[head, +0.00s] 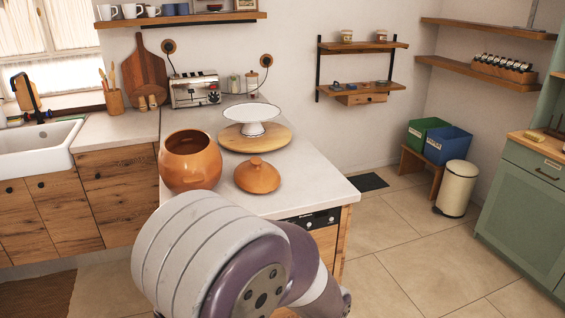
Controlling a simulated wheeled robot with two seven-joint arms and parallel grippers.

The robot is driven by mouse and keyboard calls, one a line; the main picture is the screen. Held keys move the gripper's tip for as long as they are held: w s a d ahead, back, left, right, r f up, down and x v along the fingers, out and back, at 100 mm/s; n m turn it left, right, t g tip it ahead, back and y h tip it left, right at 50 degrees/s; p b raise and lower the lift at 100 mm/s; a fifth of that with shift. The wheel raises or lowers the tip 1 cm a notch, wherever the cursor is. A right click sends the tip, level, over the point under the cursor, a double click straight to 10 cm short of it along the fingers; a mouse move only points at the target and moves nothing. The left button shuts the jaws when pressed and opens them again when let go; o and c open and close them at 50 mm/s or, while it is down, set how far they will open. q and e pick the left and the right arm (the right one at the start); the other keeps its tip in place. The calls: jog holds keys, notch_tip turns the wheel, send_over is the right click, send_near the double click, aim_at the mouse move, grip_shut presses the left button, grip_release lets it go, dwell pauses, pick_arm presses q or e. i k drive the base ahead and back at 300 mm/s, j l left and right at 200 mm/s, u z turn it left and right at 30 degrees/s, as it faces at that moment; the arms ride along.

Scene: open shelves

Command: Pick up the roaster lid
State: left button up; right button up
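The orange-brown clay roaster lid (257,177) with a small knob on top lies on the white counter, just right of the round clay roaster pot (190,161). The pot stands open at the counter's left side. One of my arms fills the lower middle of the head view, in front of the counter and below the lid. Neither gripper shows, and I see nothing touching the lid.
A white cake stand (252,118) stands on a round wooden board (255,139) behind the lid. A toaster (195,90) is at the back. The counter (312,186) is bare right of the lid. A sink is at the far left; floor is open at right.

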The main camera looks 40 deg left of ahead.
aim_at(255, 175)
jog(key=i+u, duration=0.55)
jog(key=u, duration=0.3)
jog(key=i+l+u, duration=0.25)
jog(key=u, duration=0.15)
jog(key=i+l+u, duration=0.25)
jog(key=u, duration=0.2)
